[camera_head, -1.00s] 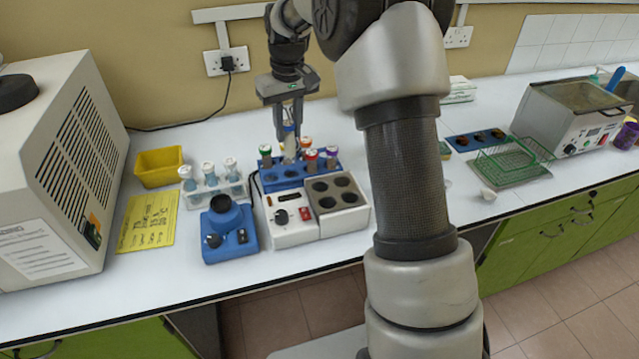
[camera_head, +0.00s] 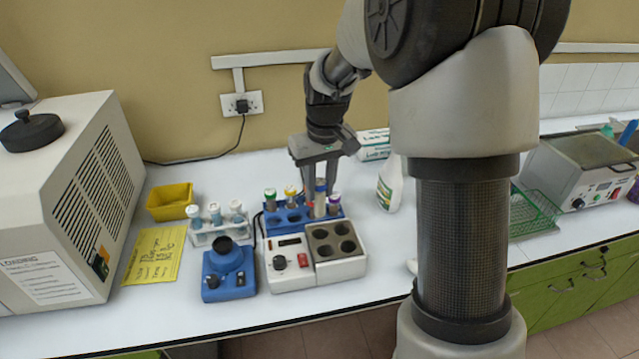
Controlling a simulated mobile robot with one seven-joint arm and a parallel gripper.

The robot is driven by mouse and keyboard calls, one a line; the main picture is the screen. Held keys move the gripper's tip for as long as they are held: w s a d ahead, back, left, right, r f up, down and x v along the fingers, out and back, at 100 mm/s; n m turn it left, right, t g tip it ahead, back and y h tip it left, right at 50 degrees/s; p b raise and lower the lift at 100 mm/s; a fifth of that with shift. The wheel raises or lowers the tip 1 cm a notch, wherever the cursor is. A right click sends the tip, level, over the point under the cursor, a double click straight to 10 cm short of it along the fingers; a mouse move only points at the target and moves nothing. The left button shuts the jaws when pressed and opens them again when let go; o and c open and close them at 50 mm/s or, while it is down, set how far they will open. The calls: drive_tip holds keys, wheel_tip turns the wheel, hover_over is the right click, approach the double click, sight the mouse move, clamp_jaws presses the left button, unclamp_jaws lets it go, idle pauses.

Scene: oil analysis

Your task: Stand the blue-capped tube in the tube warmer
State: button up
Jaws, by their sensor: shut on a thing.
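The blue-capped tube (camera_head: 320,187) is upright between the fingers of my gripper (camera_head: 321,195), which is shut on it. It overlaps the right part of the blue tube rack (camera_head: 274,224) in this view. Its lower end shows near the rack's front edge, and its exact height is hard to tell. The white tube warmer (camera_head: 292,282) stands in front of the rack. Its grey block (camera_head: 322,268) on the right side has several round dark wells, which look empty. My gripper is behind and above this block.
The rack holds green-capped (camera_head: 270,194), yellow-capped (camera_head: 291,192) and purple-capped (camera_head: 335,199) tubes close to my gripper. A blue device (camera_head: 229,274) stands left of the warmer. A spray bottle (camera_head: 389,185) stands to the right. My arm hides part of the bench.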

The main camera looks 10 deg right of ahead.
sight(320, 219)
drive_tip(key=shift+f+b, duration=3.35)
drive_tip(key=shift+f, duration=1.65)
drive_tip(key=o, duration=1.1)
